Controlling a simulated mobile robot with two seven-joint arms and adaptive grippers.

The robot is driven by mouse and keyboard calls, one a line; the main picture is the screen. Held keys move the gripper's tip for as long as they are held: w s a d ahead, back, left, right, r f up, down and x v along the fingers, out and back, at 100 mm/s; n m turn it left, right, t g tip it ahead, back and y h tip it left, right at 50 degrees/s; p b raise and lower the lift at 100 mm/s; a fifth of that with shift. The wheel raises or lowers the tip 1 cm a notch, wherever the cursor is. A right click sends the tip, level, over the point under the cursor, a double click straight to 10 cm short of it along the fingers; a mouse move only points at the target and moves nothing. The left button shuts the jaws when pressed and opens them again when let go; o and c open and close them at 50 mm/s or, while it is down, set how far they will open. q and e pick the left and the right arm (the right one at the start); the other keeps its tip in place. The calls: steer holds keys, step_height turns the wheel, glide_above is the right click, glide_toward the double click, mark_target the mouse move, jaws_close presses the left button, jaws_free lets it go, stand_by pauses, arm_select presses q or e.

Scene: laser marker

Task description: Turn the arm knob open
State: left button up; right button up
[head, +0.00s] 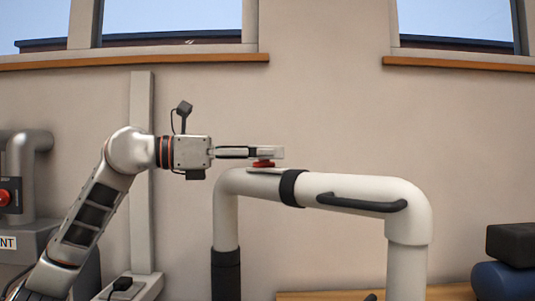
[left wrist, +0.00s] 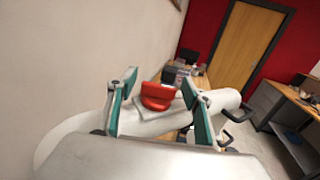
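The red arm knob (head: 264,163) sits on top of the white pipe-like arm (head: 345,188) in the head view. My left gripper (head: 268,152) reaches in level from the left and is just over the knob, with its fingers covering the knob's upper part. In the left wrist view the two teal-padded fingers of my left gripper (left wrist: 158,82) are spread apart. The red knob (left wrist: 157,97) shows between them, with gaps on both sides. Whether a finger touches it, I cannot tell. My right gripper is not in view.
A black curved handle (head: 362,203) is on the white arm right of the knob. A machine with a red button (head: 4,198) stands at far left. Dark and blue objects (head: 505,275) are at lower right. The space above the arm is clear.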

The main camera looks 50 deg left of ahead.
arm_select(q)
steer(key=c, duration=0.9)
steer(key=shift+f+n+y, duration=0.1)
steer(key=shift+n+y, duration=0.2)
steer(key=shift+y, duration=0.2)
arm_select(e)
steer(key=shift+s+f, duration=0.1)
arm_select(q)
steer(key=shift+w+d+f+n+t+y, duration=0.1)
steer(key=shift+n+t+y, duration=0.4)
steer(key=shift+y, duration=0.2)
steer(key=n+y+b, duration=0.1)
steer(key=n+y, duration=0.1)
steer(key=y, duration=0.1)
steer(key=shift+w+f+t, duration=0.1)
steer(key=shift+t, duration=0.2)
steer(key=n+y+b, duration=0.1)
steer(key=y, duration=0.1)
steer(key=shift+n+y, duration=0.3)
steer(key=shift+n+y+b, duration=0.4)
steer(key=shift+y+b, duration=0.05)
steer(key=shift+y, duration=0.15)
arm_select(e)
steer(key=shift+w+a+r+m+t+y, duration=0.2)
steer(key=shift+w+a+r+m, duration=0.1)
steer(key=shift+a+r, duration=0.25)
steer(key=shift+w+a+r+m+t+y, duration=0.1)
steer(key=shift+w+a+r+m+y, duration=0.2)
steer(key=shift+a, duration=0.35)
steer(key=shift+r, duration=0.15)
